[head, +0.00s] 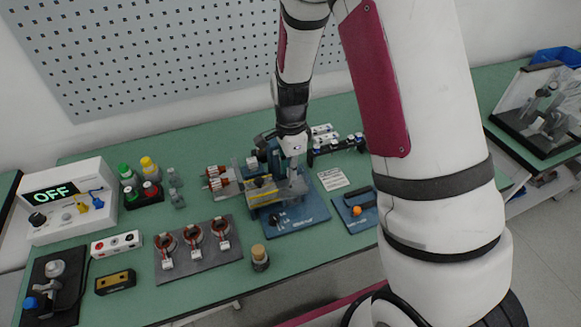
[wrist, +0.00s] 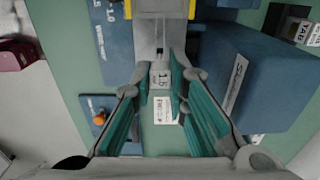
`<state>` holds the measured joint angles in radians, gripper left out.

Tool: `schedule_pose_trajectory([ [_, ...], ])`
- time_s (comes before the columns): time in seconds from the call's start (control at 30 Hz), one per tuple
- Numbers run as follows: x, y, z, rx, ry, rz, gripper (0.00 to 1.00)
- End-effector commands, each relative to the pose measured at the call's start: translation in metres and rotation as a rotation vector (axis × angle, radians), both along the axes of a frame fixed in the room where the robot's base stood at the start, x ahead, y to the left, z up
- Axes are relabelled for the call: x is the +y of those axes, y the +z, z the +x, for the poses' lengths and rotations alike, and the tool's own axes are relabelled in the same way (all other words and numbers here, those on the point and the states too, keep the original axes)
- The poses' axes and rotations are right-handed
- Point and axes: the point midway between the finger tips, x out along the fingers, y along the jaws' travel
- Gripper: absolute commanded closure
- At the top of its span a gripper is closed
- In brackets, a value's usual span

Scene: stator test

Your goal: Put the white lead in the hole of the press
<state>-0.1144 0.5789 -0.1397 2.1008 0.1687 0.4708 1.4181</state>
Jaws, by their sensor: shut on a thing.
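My gripper (head: 293,168) is over the blue and grey press (head: 265,190) in the middle of the bench. In the wrist view its teal-padded fingers (wrist: 160,74) are closed on the white lead (wrist: 160,80), a small pale block marked with what looks like 1.5. A thin tip of it points up the picture, toward the press's grey body with a yellow edge (wrist: 155,14). I cannot see the hole clearly, nor whether the tip touches or enters the press. In the head view the lead is too small to tell apart from the fingers.
The press stands on a blue plate (head: 300,222). Left of it are a grey mat (head: 200,265) with several copper coils and a cork-topped jar (head: 260,258). A small blue stand (head: 345,215) with an orange ball and a white card (head: 333,179) lie to the right.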

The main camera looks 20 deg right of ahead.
Motion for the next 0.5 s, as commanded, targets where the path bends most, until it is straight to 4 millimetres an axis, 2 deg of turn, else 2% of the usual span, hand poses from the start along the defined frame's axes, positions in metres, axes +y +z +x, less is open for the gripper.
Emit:
schedule_pose_trajectory([
  [0.5,0.0001,-0.0069,-0.0003,0.001,0.001,0.0,1.0],
])
